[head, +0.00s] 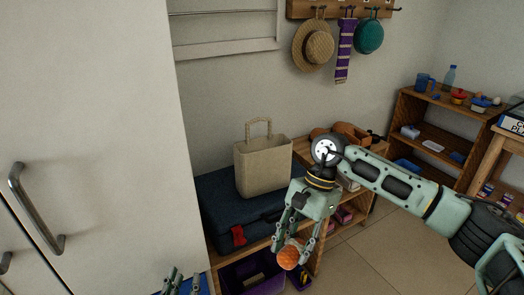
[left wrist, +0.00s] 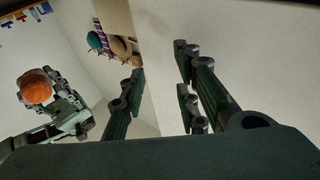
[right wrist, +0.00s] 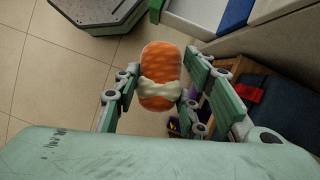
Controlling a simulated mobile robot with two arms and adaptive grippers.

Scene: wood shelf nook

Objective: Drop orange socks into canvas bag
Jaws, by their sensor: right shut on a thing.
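The orange socks (head: 288,259) are a rounded bundle. In the right wrist view the orange socks (right wrist: 161,75) show a cream band around them. My right gripper (head: 297,243) points down and is shut on the socks, holding them in front of the shelf bench. The beige canvas bag (head: 263,168) stands upright with its handle up, above and to the left of the right gripper. Its inside is hidden. My left gripper (head: 180,285) barely shows at the bottom edge. In the left wrist view the left gripper (left wrist: 158,82) has its fingers apart and is empty.
The bag stands on a dark blue suitcase (head: 218,195) on the wooden bench. A purple bin (head: 237,280) sits below. A white cabinet (head: 90,120) fills the left. A low wooden shelf (head: 428,132) stands at the right. Floor (head: 350,262) is clear in front.

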